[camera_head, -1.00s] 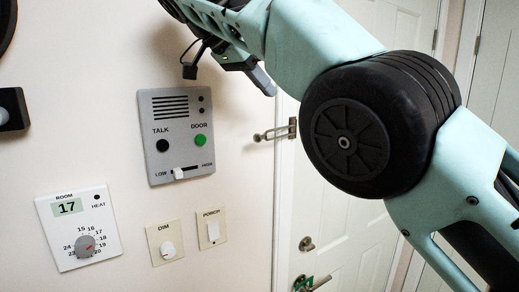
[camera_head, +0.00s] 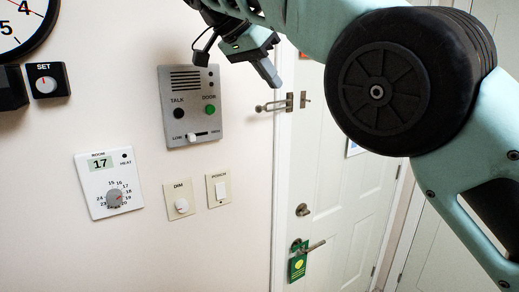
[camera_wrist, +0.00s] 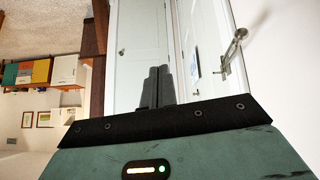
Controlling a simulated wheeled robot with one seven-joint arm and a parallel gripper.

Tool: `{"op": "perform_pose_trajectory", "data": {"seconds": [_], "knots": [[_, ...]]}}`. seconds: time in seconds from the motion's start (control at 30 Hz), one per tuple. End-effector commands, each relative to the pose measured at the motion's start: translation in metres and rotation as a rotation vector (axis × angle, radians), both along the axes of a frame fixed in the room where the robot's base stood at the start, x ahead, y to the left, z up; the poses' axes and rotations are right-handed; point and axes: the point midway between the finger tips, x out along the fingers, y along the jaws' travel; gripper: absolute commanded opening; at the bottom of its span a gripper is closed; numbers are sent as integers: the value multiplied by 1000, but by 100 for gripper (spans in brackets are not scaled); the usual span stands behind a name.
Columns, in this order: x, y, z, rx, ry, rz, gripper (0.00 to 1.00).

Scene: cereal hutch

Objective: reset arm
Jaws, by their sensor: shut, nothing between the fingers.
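My gripper (camera_wrist: 157,88) shows in the wrist view, its dark fingers together with nothing between them. In the head view my teal arm crosses the top right, and the hand end (camera_head: 268,68) hangs at the top centre, in front of the wall and just right of the grey intercom panel (camera_head: 205,128). It appears apart from the panel. The fingertips are small in the head view. In the wrist view the fingers point towards a white door (camera_wrist: 140,45).
Right are a door latch (camera_head: 272,107), a door handle (camera_head: 313,247) and a green hanger (camera_head: 298,265).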

Motion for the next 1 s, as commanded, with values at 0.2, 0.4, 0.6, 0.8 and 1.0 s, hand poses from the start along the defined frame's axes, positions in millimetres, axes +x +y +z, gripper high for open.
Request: {"op": "perform_pose_trajectory", "data": {"seconds": [0.2,0.4,0.6,0.8,1.0], "knots": [[5,-10,-38,18,126,133,0],[-1,-20,-92,59,283,333,0],[-41,-27,-174,140,469,645,0],[-110,-34,-256,217,596,945,0],[-196,-53,-337,265,668,1205,0]]}}
